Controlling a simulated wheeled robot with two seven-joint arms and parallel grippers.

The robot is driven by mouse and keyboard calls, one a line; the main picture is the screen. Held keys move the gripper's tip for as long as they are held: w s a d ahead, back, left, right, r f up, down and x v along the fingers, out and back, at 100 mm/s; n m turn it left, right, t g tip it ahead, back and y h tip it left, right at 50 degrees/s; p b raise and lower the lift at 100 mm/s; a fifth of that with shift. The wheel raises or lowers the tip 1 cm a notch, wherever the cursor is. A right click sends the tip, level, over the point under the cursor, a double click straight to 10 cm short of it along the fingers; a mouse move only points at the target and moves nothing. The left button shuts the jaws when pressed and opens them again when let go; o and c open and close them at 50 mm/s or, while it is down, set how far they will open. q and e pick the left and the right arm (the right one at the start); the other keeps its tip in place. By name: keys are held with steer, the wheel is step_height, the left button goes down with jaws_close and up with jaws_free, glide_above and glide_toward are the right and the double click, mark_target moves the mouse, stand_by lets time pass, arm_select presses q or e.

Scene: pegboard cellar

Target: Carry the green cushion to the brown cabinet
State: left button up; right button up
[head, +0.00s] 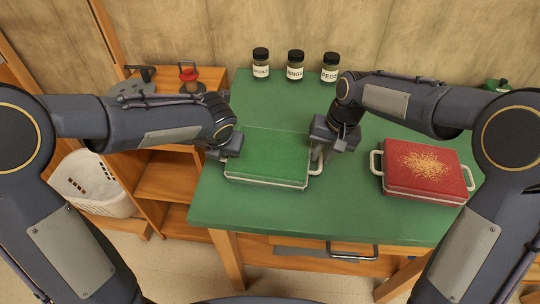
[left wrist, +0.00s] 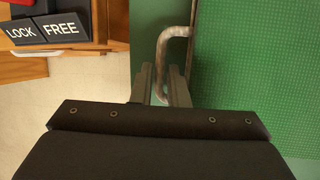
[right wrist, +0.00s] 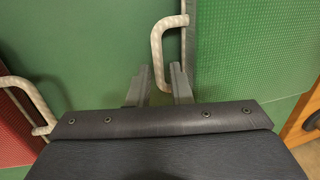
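The green cushion (head: 267,157) is a flat green slab with a pale edge and a pale handle at each end. It lies flat on the green table. My left gripper (head: 226,153) is at its left end; in the left wrist view the open fingers stand on either side of the left handle (left wrist: 162,62). My right gripper (head: 319,150) is at the right end; in the right wrist view its open fingers stand on either side of the right handle (right wrist: 157,55). Left of the table is an orange-brown wooden shelf unit (head: 168,176), likely the brown cabinet.
A red slab with handles and yellow crumbs (head: 420,184) lies on the table (head: 370,222) at right. Several labelled jars (head: 295,64) stand at the back. A white basket (head: 88,185) is at left. The LOCK and FREE labels (left wrist: 62,28) show in the left wrist view.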

arm_select(q)
steer(key=shift+f, duration=0.15)
arm_select(e)
steer(key=shift+f, duration=0.1)
arm_select(q)
steer(key=shift+c, duration=0.3)
arm_select(e)
steer(key=shift+c, duration=0.3)
arm_select(q)
jaws_close()
arm_select(e)
jaws_close()
